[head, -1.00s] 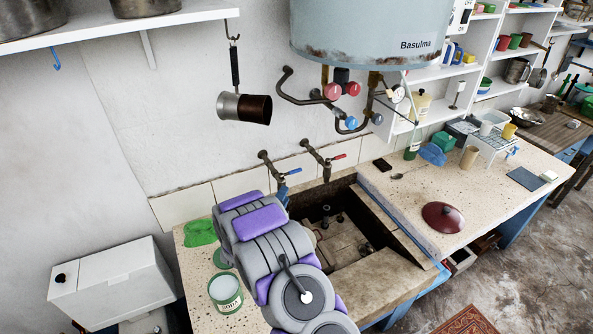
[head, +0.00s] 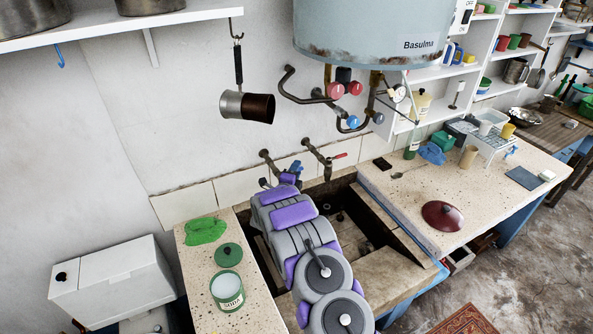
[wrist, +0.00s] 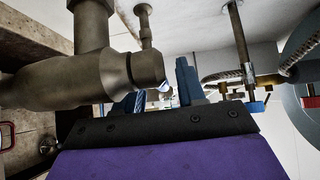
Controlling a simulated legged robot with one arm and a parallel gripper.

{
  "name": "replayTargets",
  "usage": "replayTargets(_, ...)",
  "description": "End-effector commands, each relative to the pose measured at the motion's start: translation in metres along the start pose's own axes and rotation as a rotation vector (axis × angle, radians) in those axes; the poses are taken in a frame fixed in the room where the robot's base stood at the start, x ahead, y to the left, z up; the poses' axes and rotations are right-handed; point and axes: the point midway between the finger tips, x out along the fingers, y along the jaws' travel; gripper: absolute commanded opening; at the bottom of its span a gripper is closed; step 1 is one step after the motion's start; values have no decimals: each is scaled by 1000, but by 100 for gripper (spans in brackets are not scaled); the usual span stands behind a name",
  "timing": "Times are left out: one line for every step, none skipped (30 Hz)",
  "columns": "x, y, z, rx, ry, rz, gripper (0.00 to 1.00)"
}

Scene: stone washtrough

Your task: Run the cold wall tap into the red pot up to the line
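The cold wall tap (head: 267,156) with blue on its lever is the left of two wall taps above the stone trough (head: 343,195). Its grey-brown metal body (wrist: 88,80) fills the left of the wrist view. My gripper (head: 291,172) is up at this tap in the head view. In the wrist view my gripper (wrist: 161,92) has its blue fingers apart, close beside the tap's end. Whether a finger touches the lever is unclear. The red pot is not clearly seen; a dark red loop (wrist: 8,136) shows at the wrist view's left edge. No running water is discernible.
The red-handled tap (head: 325,165) is close on the right. The boiler (head: 370,35) and its pipes hang above. A dark red lid (head: 443,215) lies on the right counter; a soda tin (head: 227,291) and green cloth (head: 205,231) are on the left.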

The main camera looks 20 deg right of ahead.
Motion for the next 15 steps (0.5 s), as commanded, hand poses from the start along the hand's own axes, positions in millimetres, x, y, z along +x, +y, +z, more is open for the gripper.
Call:
replayTargets(3,0,-1,2,0,-1,39)
replayTargets(4,-1,-1,2,0,-1,39)
replayTargets(5,-1,-1,3,0,-1,39)
replayTargets(6,-1,-1,3,0,-2,39)
replayTargets(6,-1,-2,3,0,-2,39)
replayTargets(6,-1,-2,3,0,-2,39)
replayTargets(6,-1,-2,3,0,-1,39)
replayTargets(6,-1,-2,3,0,-1,39)
replayTargets(7,-1,-2,3,0,-1,39)
replayTargets(7,-1,-2,3,0,-1,39)
replayTargets(7,-1,-2,3,1,-1,39)
replayTargets(6,-1,-2,3,1,-1,36)
replayTargets(6,-1,-2,3,1,-1,34)
replayTargets(6,-1,-2,3,0,-1,31)
replayTargets(6,-1,-2,3,1,-1,27)
